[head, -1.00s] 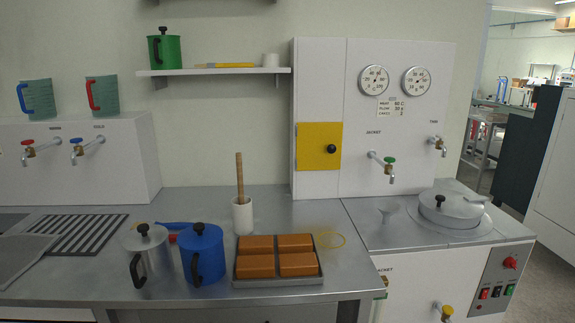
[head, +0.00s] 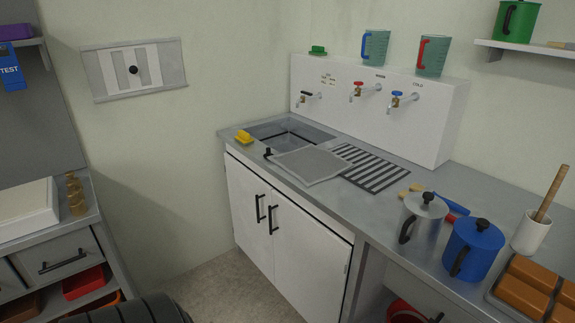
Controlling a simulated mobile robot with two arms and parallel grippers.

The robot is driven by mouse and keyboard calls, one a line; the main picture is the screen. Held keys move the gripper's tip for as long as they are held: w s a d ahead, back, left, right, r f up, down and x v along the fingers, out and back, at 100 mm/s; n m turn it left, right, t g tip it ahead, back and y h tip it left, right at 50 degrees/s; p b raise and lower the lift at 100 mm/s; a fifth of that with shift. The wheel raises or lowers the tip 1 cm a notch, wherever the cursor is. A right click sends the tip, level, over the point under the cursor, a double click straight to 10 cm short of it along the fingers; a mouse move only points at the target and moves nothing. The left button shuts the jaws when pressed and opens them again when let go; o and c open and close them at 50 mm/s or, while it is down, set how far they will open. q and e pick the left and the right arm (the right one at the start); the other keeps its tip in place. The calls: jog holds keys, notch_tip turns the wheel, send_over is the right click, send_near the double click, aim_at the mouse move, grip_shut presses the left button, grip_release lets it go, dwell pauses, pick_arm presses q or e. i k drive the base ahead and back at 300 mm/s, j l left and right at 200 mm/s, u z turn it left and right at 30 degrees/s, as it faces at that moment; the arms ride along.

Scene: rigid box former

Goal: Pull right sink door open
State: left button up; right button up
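The right sink door (head: 312,252) is a white panel under the sink counter in the head view. It looks shut, flush with the left sink door (head: 243,200). Its black vertical bar handle (head: 273,220) is at its left edge, beside the left door's handle (head: 260,208). The sink basin (head: 283,131) is set into the counter above, partly covered by a grey board (head: 308,164). Neither of my grippers is in view.
Open floor (head: 215,284) lies in front of the sink doors. A drawer unit (head: 62,255) with red bins stands at the left. The steel counter (head: 385,212) runs right, with a metal jug (head: 425,222) and a blue jug (head: 472,250). A red object sits below the counter.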

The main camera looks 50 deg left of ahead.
aim_at(311, 264)
jog(key=u, duration=1.5)
